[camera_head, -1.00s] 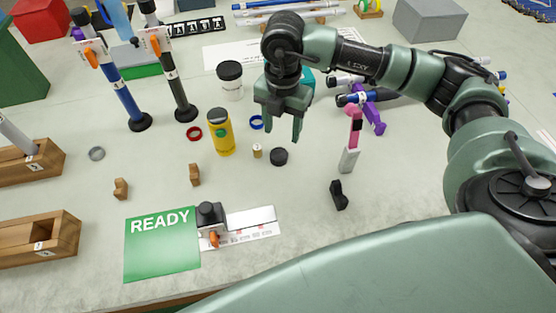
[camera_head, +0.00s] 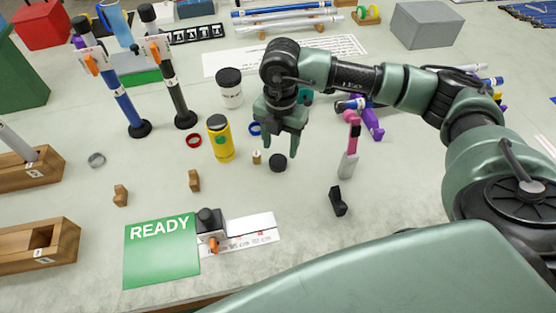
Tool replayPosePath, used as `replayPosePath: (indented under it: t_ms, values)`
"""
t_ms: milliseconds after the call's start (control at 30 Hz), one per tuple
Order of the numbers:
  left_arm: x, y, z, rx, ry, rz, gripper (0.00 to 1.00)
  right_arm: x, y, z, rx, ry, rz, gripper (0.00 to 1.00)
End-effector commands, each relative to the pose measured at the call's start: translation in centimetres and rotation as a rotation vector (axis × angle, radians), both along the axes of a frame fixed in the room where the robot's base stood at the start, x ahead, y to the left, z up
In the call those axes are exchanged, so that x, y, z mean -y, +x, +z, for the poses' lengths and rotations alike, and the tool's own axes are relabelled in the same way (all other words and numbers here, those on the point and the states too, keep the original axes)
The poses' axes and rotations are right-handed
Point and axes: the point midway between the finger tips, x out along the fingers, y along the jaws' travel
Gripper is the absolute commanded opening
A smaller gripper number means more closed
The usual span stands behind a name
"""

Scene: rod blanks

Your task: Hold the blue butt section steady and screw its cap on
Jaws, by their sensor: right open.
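A blue butt section (camera_head: 125,104) stands upright in a round black foot at the left, with a white tag and an orange clip near its top. A black cap (camera_head: 278,163) lies on the table near the middle. My right gripper (camera_head: 281,150) points down just over this cap, open, with its fingertips on either side of the cap's far edge. I cannot tell whether they touch it. A small brass-coloured piece (camera_head: 256,157) lies close to the left fingertip. My left gripper is not in view.
A dark rod section (camera_head: 176,90) stands beside the blue one. A yellow bottle (camera_head: 221,140) and a black-lidded white jar (camera_head: 230,90) stand left of the gripper. A pink-and-grey tool (camera_head: 350,147) is to its right. A green READY card (camera_head: 160,255) lies in front.

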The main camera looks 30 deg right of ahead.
Motion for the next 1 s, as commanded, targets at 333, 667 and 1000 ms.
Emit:
replayPosePath:
  t_ms: [333, 667, 1000]
  values:
    - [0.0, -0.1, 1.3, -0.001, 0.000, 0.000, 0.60, -0.7, -0.2, -4.4, -0.001, 0.000, 0.000, 0.53]
    - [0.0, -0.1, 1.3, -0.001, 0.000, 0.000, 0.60, -0.7, -0.2, -4.7, -0.001, 0.001, 0.000, 0.53]
    - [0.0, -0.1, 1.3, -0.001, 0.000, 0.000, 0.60, -0.7, -0.2, -4.7, -0.001, 0.001, 0.000, 0.04]
